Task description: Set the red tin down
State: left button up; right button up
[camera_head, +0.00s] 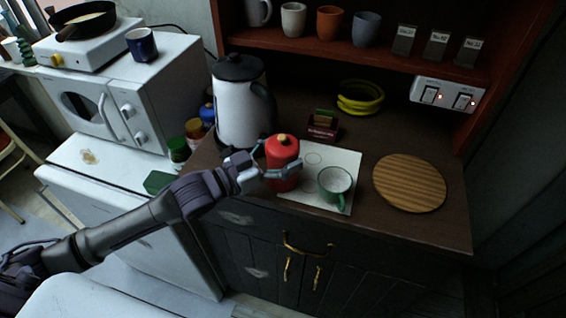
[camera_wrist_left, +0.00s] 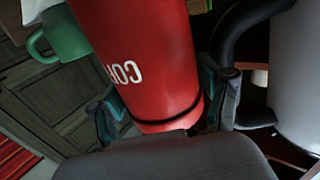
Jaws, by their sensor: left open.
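The red tin (camera_head: 283,178), with a red lid and yellowish knob, is upright at the left edge of a white sheet (camera_head: 318,157) on the dark counter. Whether its base touches the surface is hard to tell. My left gripper (camera_head: 277,162) is open, with its fingers on either side of the tin. In the left wrist view the tin (camera_wrist_left: 140,55) fills the middle, showing white letters, between the two fingertips (camera_wrist_left: 168,108). My right gripper is not in view.
A green cup (camera_head: 335,184) stands on the sheet right of the tin. A white kettle-like pot (camera_head: 240,105) stands close behind left. A round wooden board (camera_head: 410,183) lies right. A small dark red box (camera_head: 322,130) is behind. The counter's front edge is near.

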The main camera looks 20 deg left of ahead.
pick_arm(q)
jog(key=c, duration=1)
jog(key=shift+r, duration=0.1)
